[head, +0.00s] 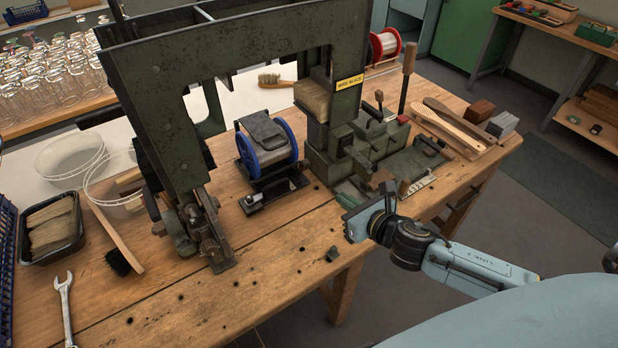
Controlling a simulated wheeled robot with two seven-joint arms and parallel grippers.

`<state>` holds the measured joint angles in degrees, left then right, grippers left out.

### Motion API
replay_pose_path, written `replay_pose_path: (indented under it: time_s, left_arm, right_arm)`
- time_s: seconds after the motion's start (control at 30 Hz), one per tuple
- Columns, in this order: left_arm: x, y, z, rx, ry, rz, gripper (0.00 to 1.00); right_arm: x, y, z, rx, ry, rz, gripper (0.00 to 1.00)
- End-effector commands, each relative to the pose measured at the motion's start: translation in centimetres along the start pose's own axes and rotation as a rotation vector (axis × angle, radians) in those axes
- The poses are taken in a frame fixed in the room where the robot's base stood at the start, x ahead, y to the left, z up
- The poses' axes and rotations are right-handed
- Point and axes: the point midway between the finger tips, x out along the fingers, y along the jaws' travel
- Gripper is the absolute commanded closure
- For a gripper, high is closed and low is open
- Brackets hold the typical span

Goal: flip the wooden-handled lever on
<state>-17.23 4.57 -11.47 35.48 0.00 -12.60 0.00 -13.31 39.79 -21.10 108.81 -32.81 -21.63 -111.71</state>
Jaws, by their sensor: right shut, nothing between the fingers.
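The wooden-handled lever (408,60) stands near the back right of the workbench, behind the dark green machine's vise-like base. Its brown handle points up on a thin dark shaft and leans slightly right. The foot of the shaft is partly hidden by the machine parts. My right gripper (352,222) is low at the bench's front edge, in front of the machine base. It is shut and empty, well apart from the lever, which is farther back and to the right. My left gripper is not in view.
The green machine frame (240,50) spans the bench. A blue-flanged spool (268,145) sits beneath it. Wooden brush bodies (452,125) and small blocks (502,125) lie right of the lever. A red spool (384,45) stands behind.

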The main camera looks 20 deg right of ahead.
Motion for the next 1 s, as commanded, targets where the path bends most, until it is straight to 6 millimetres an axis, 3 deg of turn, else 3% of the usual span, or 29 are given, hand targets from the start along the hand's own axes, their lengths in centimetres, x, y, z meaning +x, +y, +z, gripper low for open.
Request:
replay_pose_path:
  time_s: [0.03, 0.17, 0.67, 0.87, 1.0]
  left_arm:
    - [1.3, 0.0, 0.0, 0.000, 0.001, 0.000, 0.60]
    - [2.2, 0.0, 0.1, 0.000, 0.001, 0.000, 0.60]
    - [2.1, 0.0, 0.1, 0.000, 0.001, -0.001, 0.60]
    - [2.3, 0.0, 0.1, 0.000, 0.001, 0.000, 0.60]
    - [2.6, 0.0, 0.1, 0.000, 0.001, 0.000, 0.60]
  right_arm:
    - [0.4, 0.0, -1.2, 0.001, 0.000, -0.001, 1.00]
    - [0.7, 0.0, -2.0, 0.001, -0.001, -0.001, 1.00]
    - [1.1, -0.1, -1.9, 0.001, -0.002, -0.002, 1.00]
    - [3.6, 0.0, -1.8, 0.002, -0.004, -0.002, 1.00]
    - [6.4, 0.0, -1.9, 0.004, -0.004, -0.002, 1.00]
